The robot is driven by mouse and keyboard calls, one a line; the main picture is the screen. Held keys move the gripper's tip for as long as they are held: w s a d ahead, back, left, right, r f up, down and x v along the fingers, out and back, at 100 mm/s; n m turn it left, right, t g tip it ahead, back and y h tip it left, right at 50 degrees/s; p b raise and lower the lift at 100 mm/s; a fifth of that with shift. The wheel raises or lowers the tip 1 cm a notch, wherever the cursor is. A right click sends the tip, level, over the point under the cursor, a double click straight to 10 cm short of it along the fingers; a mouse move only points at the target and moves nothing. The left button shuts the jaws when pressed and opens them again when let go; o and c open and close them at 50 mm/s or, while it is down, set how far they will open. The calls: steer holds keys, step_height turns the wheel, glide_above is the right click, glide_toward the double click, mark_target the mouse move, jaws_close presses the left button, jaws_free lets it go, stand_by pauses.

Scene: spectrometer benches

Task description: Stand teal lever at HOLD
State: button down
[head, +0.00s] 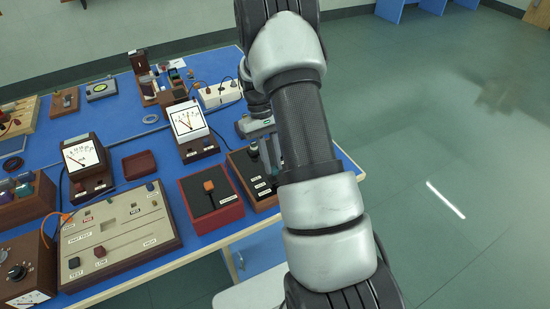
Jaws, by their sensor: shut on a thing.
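The lever box (240,165) is a wooden case with a black top and several small white labels, at the bench's right end. The labels are too small to read, so I cannot tell which one is HOLD. A dark teal lever knob (253,149) shows at the far part of this box. My gripper (264,151) points down over the box and is shut at the lever. My arm hides the fingertips' far side and the right part of the box, so the lever's exact tilt is unclear.
Left of the lever box is a red box with an orange-knobbed lever (208,186). A beige panel (130,215) with switches lies further left. Meters (188,121) and a white power strip (221,95) stand behind. The floor right of the bench is clear.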

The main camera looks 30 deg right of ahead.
steer(key=shift+w+g, duration=0.4)
steer(key=shift+g, duration=0.1)
steer(key=c, duration=1.6)
jaws_free()
steer(key=shift+c, duration=0.2)
steer(key=v, duration=1.7)
steer(key=shift+r+p, duration=0.2)
steer(key=shift+p, duration=0.15)
steer(key=shift+r, duration=0.1)
